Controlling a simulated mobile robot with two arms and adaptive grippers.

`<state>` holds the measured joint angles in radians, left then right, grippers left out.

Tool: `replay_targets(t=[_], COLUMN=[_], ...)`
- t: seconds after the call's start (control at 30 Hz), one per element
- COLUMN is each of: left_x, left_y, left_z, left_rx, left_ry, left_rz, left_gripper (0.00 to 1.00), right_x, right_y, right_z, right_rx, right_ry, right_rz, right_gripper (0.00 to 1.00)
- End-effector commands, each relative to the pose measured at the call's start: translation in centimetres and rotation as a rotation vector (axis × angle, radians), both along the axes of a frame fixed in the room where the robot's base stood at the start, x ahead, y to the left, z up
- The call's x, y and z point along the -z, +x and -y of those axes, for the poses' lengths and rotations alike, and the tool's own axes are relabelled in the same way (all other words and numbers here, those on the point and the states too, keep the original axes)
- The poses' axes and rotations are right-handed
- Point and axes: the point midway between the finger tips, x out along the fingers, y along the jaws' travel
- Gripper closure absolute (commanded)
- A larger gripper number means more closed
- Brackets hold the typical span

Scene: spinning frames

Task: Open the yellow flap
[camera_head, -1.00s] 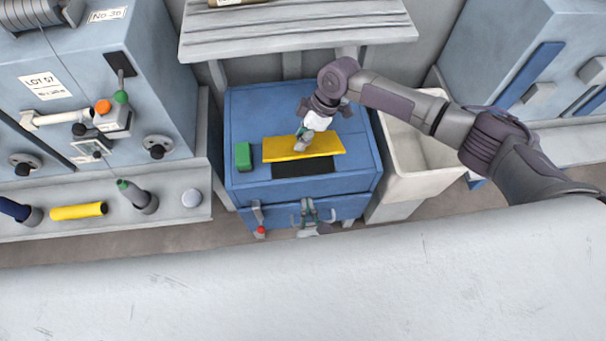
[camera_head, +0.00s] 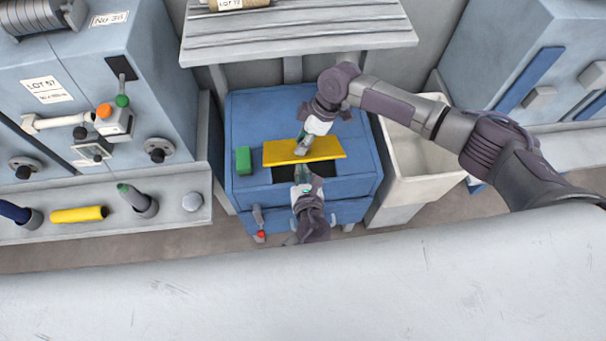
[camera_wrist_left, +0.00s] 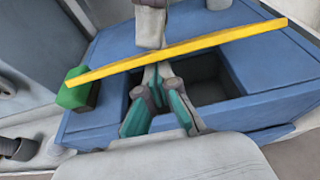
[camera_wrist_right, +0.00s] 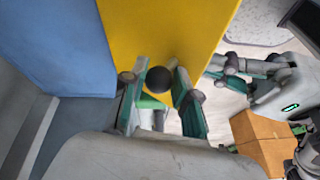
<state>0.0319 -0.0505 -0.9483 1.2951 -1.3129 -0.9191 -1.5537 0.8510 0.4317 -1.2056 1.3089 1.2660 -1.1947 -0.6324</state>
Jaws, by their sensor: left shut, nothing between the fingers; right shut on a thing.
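The yellow flap (camera_head: 325,149) is raised over the dark opening (camera_head: 318,171) in the top of the blue cabinet (camera_head: 352,125). In the left wrist view the flap (camera_wrist_left: 225,37) shows nearly edge-on, with the hollow (camera_wrist_left: 205,83) below it. My right gripper (camera_head: 301,147) is at the flap's face, shut on a dark round knob (camera_wrist_right: 158,79), seen in the right wrist view. My left gripper (camera_head: 301,172) is shut and empty at the opening, its tips close to the flap's lower edge; the left wrist view does not show clearly whether they touch it.
A green block (camera_head: 243,160) sits on the cabinet top, left of the flap. A white bin (camera_head: 425,160) stands to the right. A slatted shelf (camera_head: 300,36) hangs above the back. A red-tipped lever (camera_head: 259,220) is on the cabinet front.

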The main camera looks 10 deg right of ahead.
Motion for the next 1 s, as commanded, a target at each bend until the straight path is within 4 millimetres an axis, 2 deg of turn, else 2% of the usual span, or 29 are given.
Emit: replay_targets(t=[0.03,0.23,0.4,0.63,0.67,0.77,0.8,1.0], left_x=[0.0,0.0,-1.4,-1.9,-2.0,-2.0,-2.1,-2.0], left_y=[0.0,0.0,0.8,1.1,1.2,1.2,1.2,1.2], left_z=[0.0,0.0,0.0,0.1,0.1,0.1,0.1,0.1], left_rx=[0.000,0.000,-0.001,0.000,0.000,0.000,-0.001,-0.002], left_ry=[0.000,0.000,-0.004,-0.004,-0.004,-0.004,-0.005,-0.005], left_rz=[0.000,0.000,0.004,0.012,0.013,0.014,0.014,0.014], left_gripper=[1.00,1.00,1.00,1.00,1.00,1.00,1.00,1.00], right_x=[-0.2,-0.2,-0.2,0.1,0.2,0.3,0.4,0.5], right_y=[0.8,0.8,0.7,0.5,0.5,0.3,0.2,0.0], right_z=[0.2,0.2,0.2,0.3,0.3,0.3,0.2,0.3], right_rx=[0.008,0.007,0.008,0.007,0.006,0.006,0.005,0.002], right_ry=[0.000,0.000,0.000,-0.003,-0.003,-0.005,-0.006,-0.008], right_rz=[0.022,0.023,0.021,0.017,0.016,0.012,0.010,0.004], right_gripper=[1.00,1.00,1.00,1.00,0.68,0.51,0.49,0.49])
